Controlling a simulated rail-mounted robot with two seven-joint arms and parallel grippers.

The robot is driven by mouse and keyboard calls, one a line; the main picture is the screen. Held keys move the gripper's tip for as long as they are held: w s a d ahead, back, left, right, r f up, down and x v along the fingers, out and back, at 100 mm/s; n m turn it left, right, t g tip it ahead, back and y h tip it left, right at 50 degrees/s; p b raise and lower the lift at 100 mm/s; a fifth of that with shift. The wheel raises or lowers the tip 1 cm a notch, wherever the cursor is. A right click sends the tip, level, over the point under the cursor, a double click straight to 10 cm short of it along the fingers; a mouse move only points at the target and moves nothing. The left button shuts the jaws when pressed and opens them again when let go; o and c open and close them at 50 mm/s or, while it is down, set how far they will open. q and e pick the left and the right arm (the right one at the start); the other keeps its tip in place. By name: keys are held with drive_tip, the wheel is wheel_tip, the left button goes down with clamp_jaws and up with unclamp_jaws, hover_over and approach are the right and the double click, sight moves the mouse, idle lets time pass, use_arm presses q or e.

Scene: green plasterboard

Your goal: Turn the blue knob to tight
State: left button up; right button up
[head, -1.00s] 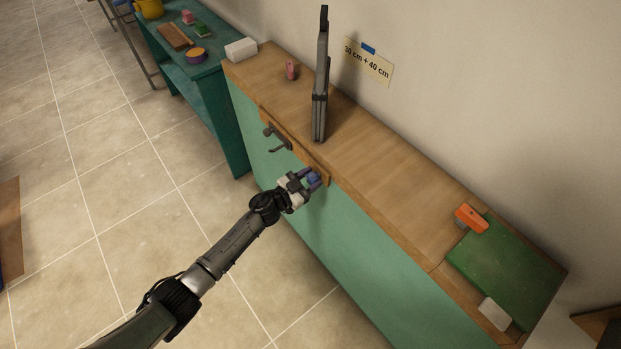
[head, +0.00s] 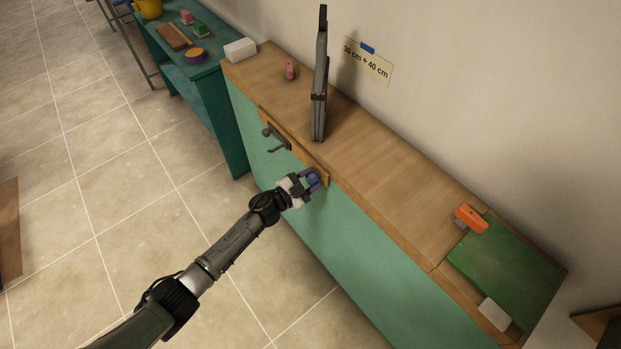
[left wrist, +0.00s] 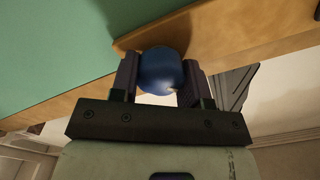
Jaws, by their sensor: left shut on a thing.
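The blue knob (head: 313,180) sits on a wooden strip (head: 322,172) along the upper front of the green cabinet. It fills the middle of the left wrist view (left wrist: 160,70), between two dark fingers. My left gripper (head: 312,179) is shut on the knob, one finger on each side. In the left wrist view the gripper (left wrist: 158,82) has its fingers against the knob's sides. A small pale mark shows on the knob's lower right edge there. My right gripper is not in view.
A dark lever handle (head: 278,142) sits on the same strip to the left. A tall grey frame (head: 320,85) stands on the wooden top. A green board (head: 510,268) and an orange tool (head: 471,218) lie at the right end. A teal bench (head: 200,80) stands at the back left.

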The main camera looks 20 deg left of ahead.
use_arm(q)
drive_tip(key=m, duration=0.4)
drive_tip(key=shift+d+b, duration=0.1)
drive_tip(key=shift+b, duration=0.3)
drive_tip(key=shift+r+m+b, duration=0.1)
drive_tip(key=shift+m+b, duration=0.2)
drive_tip(key=shift+m, duration=1.2)
drive_tip(key=o, duration=0.6)
drive_tip(key=shift+c, duration=0.2)
drive_tip(key=o, duration=0.3)
drive_tip(key=shift+s+a, duration=0.2)
drive_tip(key=shift+o, duration=0.3)
drive_tip(key=shift+w+d, duration=0.1)
